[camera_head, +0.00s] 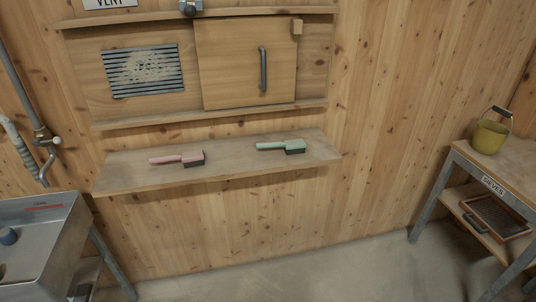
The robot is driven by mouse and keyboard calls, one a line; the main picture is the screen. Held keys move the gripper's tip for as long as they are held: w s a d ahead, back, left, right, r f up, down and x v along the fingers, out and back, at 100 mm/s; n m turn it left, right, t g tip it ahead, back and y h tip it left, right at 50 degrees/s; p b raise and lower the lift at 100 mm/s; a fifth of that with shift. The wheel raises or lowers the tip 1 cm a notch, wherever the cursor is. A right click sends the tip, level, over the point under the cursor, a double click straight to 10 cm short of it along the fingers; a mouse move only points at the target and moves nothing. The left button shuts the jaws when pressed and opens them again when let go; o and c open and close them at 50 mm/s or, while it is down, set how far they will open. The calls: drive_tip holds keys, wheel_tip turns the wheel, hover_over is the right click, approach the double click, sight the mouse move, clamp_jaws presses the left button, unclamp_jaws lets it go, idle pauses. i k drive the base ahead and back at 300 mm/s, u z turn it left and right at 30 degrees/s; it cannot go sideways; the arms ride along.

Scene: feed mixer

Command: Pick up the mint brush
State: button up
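The mint brush (281,146) lies on the right part of a wooden wall shelf (127,178). Its handle points left and its dark bristles show at the right end. A pink brush (178,159) lies on the same shelf to its left, also with the handle to the left, clear of the mint one. My gripper is not in view, so its state is hidden.
Above the shelf is a vent panel (141,70) with a sliding wooden door (228,70). A metal sink (42,235) stands at lower left. A sieve table (517,166) with a yellow bucket (490,138) stands at right. The floor (330,270) between them is clear.

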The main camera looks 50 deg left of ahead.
sight(295, 146)
drive_tip(key=z, duration=0.1)
drive_tip(key=k, duration=1.05)
drive_tip(key=u, duration=2.4)
drive_tip(key=i, duration=0.5)
drive_tip(key=z, duration=0.1)
